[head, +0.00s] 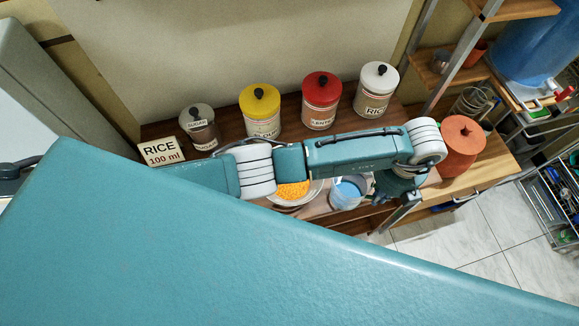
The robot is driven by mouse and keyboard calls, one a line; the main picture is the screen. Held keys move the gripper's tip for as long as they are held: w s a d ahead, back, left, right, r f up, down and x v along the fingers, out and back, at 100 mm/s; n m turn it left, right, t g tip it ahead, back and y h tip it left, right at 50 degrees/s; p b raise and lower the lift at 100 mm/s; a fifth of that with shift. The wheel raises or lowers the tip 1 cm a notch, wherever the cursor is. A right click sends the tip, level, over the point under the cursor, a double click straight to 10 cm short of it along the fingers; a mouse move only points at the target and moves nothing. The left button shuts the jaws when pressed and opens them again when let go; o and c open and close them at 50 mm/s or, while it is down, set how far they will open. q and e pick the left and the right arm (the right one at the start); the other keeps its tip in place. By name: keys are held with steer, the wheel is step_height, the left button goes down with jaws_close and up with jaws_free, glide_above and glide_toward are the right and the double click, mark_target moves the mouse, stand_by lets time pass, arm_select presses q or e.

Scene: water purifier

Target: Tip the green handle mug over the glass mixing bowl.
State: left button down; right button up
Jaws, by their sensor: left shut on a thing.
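My left arm crosses the scene from the left, and its dark gripper (382,194) points down near the table's front edge. The gripper is shut beside a pale, light-blue vessel (348,192), which seems to be the mug in its grasp. The handle and the contact are hidden by the gripper. A round bowl (293,201) with orange grains inside stands to the left of the vessel, partly under the arm; it looks like the mixing bowl, but I cannot tell if it is glass. The vessel is beside the bowl, not over it. My right gripper does not show.
Canisters stand along the back: grey sugar (198,126), yellow flour (260,110), red lentils (321,101) and white rice (376,90). A rice card (161,152) reads 100 ml. A terracotta jar (461,146) stands right of the gripper. A rack post rises behind it.

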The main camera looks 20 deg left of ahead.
mark_target(374, 185)
arm_select(q)
steer(key=shift+s+d+r, duration=0.1)
steer(key=shift+r, duration=0.15)
steer(key=shift+r+p, duration=0.15)
steer(key=shift+p, duration=0.25)
steer(key=shift+a+r+p, duration=0.15)
steer(key=shift+a+p, duration=0.05)
steer(key=shift+p, duration=0.1)
steer(key=r+h+p, duration=0.1)
steer(key=r, duration=0.1)
steer(key=a+r+h+p, duration=0.1)
steer(key=r+p, duration=0.1)
steer(key=r+h+p, duration=0.1)
steer(key=r, duration=0.1)
steer(key=shift+a+h+p, duration=0.3)
steer(key=shift+a+p, duration=0.1)
steer(key=shift+a+r+h, duration=0.5)
steer(key=shift+r, duration=0.2)
steer(key=shift+s+a+r+h, duration=0.1)
steer(key=shift+a+r+h, duration=0.25)
steer(key=shift+r+h, duration=0.25)
steer(key=shift+r, duration=0.2)
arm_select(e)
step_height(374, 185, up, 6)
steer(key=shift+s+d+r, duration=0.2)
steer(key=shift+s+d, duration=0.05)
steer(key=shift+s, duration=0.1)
